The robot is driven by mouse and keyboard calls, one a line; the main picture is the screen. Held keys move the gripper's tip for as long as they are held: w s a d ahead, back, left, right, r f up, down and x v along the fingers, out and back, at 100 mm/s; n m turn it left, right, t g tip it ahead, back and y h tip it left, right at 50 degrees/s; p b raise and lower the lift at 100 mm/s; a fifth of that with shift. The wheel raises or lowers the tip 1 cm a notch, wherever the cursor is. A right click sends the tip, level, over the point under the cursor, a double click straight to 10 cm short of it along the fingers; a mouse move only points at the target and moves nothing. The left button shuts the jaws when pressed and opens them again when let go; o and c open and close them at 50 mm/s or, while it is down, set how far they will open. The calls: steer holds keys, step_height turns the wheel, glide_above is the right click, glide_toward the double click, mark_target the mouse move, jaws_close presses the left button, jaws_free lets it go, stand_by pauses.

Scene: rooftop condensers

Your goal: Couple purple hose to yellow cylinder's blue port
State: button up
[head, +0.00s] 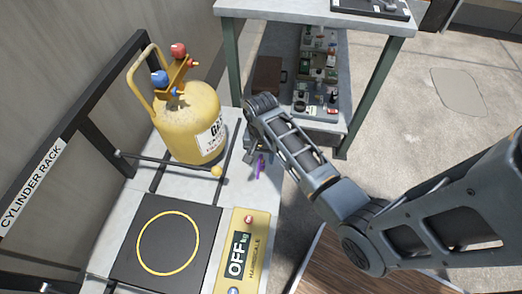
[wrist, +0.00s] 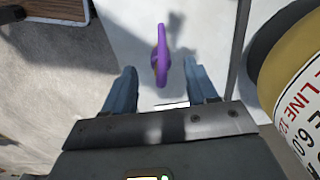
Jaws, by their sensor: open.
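The purple hose (head: 261,167) shows as a small purple piece on the pale rack base below my gripper. In the wrist view the hose (wrist: 161,56) is a narrow upright purple loop, ahead of and between the two fingers. The yellow cylinder (head: 190,125) stands on the rack base left of my arm. Part of the cylinder (wrist: 278,62) shows at the right of the wrist view.
A dark scale plate (head: 125,245) with a yellow ring and a yellow OFF display panel (head: 247,250) lie in front. A rack bar with a yellow knob (head: 216,171) crosses before the cylinder. A workbench (head: 318,18) with a shelf of small items stands behind.

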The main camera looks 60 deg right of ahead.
mark_target(261, 159)
steer(key=shift+f+b, duration=0.3)
steer(key=shift+f, duration=2.1)
steer(key=shift+c, duration=0.3)
jaws_close()
